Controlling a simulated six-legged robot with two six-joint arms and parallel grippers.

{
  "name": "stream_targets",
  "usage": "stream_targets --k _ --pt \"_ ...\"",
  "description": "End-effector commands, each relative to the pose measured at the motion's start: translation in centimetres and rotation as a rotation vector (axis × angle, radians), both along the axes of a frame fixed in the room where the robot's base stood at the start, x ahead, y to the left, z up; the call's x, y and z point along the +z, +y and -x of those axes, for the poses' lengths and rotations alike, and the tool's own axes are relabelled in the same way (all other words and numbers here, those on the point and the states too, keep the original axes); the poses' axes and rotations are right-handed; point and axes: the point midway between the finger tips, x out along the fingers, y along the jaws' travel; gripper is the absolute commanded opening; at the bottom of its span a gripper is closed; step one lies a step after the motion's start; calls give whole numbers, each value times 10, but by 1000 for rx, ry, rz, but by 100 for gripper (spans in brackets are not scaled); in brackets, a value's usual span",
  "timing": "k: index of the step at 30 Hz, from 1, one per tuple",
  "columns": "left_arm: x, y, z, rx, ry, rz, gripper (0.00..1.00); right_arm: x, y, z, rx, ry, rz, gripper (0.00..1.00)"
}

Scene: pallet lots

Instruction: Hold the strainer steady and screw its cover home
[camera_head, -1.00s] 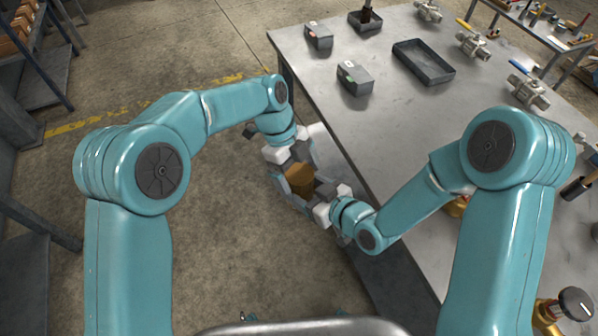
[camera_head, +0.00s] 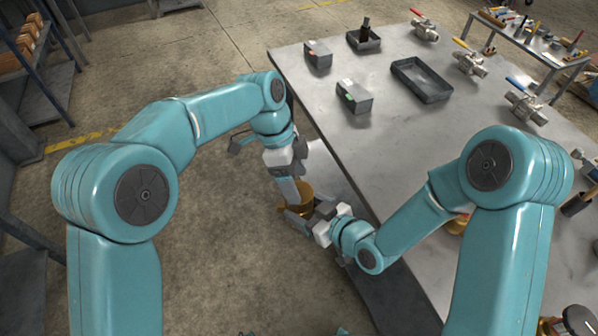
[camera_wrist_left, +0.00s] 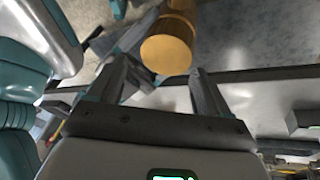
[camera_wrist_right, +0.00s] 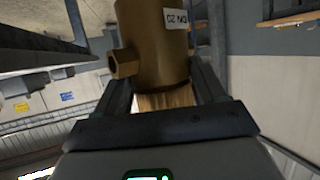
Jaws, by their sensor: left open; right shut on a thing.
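The brass strainer (camera_head: 304,192) is held off the table's near left edge, above the floor. My right gripper (camera_head: 309,213) is shut on it; the right wrist view shows its brass body (camera_wrist_right: 155,40) with a DN 20 label and a hex plug on one side. My left gripper (camera_head: 285,172) is just above the strainer. In the left wrist view the left fingers (camera_wrist_left: 160,80) are open, and a round, flat brass end (camera_wrist_left: 167,54) faces them near the fingertips. I cannot tell whether this end is the cover, nor how far any cover is threaded.
The metal table (camera_head: 400,150) lies to the right. It carries two grey boxes (camera_head: 354,97), an empty dark tray (camera_head: 421,80), a smaller tray (camera_head: 363,40) and several valves (camera_head: 469,63). A shelf (camera_head: 40,80) stands far left. The floor between is open.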

Motion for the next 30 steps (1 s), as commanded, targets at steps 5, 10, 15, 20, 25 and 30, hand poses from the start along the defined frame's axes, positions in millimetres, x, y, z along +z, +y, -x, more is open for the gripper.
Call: stream_targets --k 5,10,15,20,25,30 --pt "3 -1 1 407 85 -127 79 2 0 -1 0 -5 -2 0" --pt "4 -1 2 811 155 -240 79 2 0 -1 0 -5 -2 0" --pt "7 -2 3 1220 216 -333 79 2 0 -1 0 -5 -2 0" --pt "9 -3 3 1610 266 -403 79 2 0 -1 0 -5 -2 0" --pt "12 -4 4 2030 319 -450 79 2 0 -1 0 -5 -2 0" --pt "15 -5 4 2451 372 -465 79 2 0 -1 0 -5 -2 0"
